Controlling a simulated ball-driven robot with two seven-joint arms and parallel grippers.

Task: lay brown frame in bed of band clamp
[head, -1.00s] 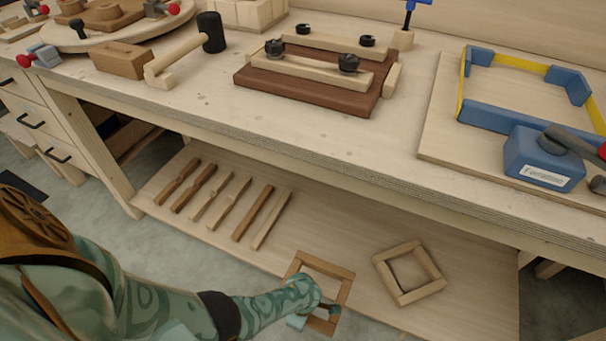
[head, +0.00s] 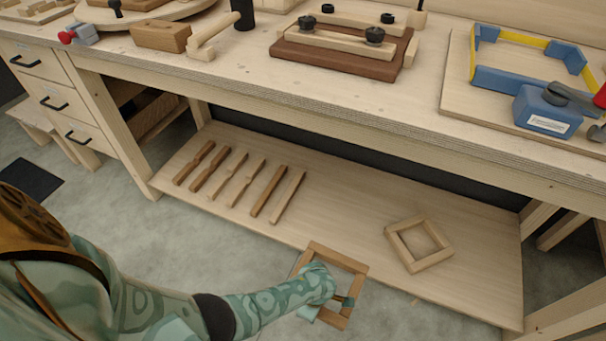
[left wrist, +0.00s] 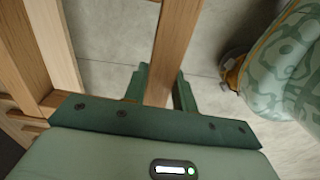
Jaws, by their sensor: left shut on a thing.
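The brown frame (head: 352,262), a wooden rectangle, is in my left gripper (head: 338,300), low down at the front edge of the lower shelf. My left gripper is shut on one bar of it. In the left wrist view the bar (left wrist: 176,45) runs between the two green fingers (left wrist: 160,90). The band clamp, with blue corner blocks (head: 492,78) and a yellow band (head: 528,39), lies on a board on the bench top at the upper right. Its bed (head: 520,62) looks empty. My right gripper is not in view.
The bench top's front edge (head: 330,121) overhangs the lower shelf (head: 340,205). On the shelf lie a paler frame (head: 436,260) and several wooden bars (head: 268,190). A blue block (head: 548,112) with a dark handle sits at the clamp's front. A brown jig (head: 335,62) stands left of the clamp board.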

